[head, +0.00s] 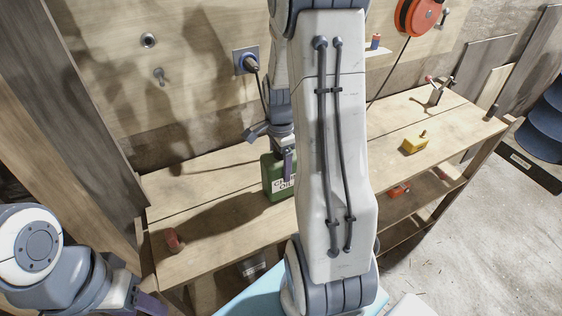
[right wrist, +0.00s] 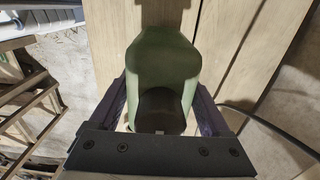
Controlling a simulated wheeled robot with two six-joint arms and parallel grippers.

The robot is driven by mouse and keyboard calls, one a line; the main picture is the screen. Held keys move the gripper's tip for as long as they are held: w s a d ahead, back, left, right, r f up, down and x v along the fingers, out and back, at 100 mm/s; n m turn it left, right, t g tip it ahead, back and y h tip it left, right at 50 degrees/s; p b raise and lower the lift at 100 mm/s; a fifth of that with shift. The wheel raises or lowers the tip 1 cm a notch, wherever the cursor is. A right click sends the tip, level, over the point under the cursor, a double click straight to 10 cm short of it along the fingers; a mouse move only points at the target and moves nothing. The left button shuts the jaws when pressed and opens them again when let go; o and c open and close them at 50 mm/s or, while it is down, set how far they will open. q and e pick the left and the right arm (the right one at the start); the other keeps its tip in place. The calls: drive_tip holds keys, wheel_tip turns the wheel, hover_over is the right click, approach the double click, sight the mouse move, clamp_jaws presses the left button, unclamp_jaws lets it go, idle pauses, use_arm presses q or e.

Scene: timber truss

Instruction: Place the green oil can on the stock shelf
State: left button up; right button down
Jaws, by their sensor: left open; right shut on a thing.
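The green oil can (head: 269,178) is upright over the workbench top, partly hidden by my right arm. I cannot tell if its base touches the wood. My right gripper (head: 287,165) is shut on it from above. In the right wrist view the green can (right wrist: 165,60), with its dark cap, sits between the purple fingers of the gripper (right wrist: 162,95). My left gripper (head: 148,303) is open at the bottom left, cut by the frame edge and away from the can. I cannot tell which surface is the stock shelf.
The workbench (head: 215,225) carries a dark red object (head: 174,240), a yellow tool (head: 415,143) and a small clamp-like tool (head: 437,92). A red-orange item (head: 399,190) lies on the lower shelf. An orange reel (head: 418,14) hangs on the wall.

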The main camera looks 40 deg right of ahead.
drive_tip(key=shift+f, duration=0.2)
unclamp_jaws()
wheel_tip(320, 180, up, 12)
drive_tip(key=shift+r+b, duration=0.15)
drive_tip(key=shift+b, duration=0.3)
drive_tip(key=s+a+n, duration=0.2)
drive_tip(key=a+n, duration=1)
drive_tip(key=a, duration=0.6)
drive_tip(key=s+a+f+n+y, duration=0.1)
drive_tip(key=s+a+f+n, duration=0.1)
drive_tip(key=s+a+n, duration=1)
drive_tip(key=s+n, duration=0.2)
drive_tip(key=n, duration=0.2)
drive_tip(key=shift+s+a+f, duration=0.2)
drive_tip(key=shift+a+f, duration=0.1)
drive_tip(key=shift+a, duration=0.05)
